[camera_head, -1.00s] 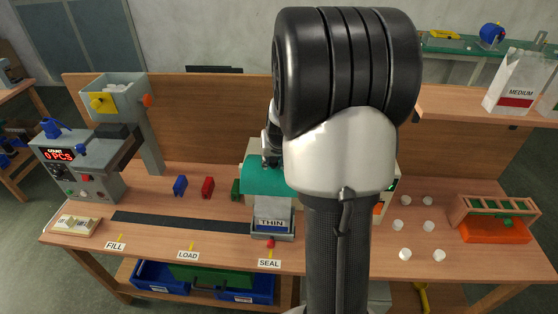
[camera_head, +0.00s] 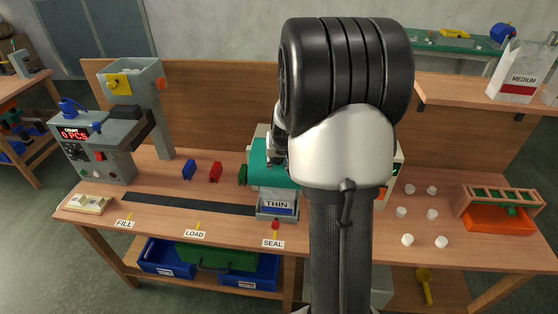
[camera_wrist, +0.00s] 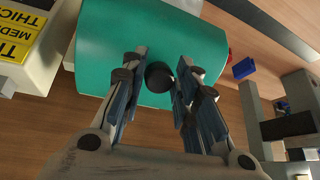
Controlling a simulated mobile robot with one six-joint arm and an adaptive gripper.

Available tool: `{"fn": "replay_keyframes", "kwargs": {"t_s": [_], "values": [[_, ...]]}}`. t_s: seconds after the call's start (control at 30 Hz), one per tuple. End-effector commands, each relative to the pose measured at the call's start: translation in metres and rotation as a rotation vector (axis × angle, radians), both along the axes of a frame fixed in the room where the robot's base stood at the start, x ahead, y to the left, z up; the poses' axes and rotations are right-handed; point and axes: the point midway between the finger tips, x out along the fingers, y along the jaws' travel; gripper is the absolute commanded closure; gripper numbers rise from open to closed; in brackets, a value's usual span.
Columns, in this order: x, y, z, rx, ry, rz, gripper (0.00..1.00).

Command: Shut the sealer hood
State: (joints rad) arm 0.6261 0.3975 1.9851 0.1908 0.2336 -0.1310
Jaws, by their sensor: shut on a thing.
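The sealer hood (camera_head: 268,177) is a teal curved cover behind the SEAL label, partly hidden by my arm. In the head view my gripper (camera_head: 277,158) is at the hood, mostly hidden by my arm.
A dark strip (camera_head: 185,204) runs left along the bench to a grey counting machine (camera_head: 95,140). Blue, red and green small blocks stand behind it. Several white cups and an orange tray (camera_head: 495,220) are on the right. A shelf (camera_head: 450,97) overhangs there.

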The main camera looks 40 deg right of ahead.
Motion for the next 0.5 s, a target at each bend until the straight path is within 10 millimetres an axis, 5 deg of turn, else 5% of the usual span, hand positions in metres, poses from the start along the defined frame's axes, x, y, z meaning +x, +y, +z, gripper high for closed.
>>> {"fn": "replay_keyframes", "kwargs": {"t_s": [0.03, 0.3, 0.33, 0.5], "values": [[-0.0063, 0.0085, -0.014, 0.024, 0.029, 0.006, 1.0], [-0.006, 0.0088, -0.0141, 0.024, 0.029, 0.007, 1.0], [-0.0061, 0.0088, -0.0141, 0.024, 0.029, 0.007, 0.72], [-0.0053, 0.0077, -0.0124, 0.021, 0.025, 0.006, 0.6]]}}
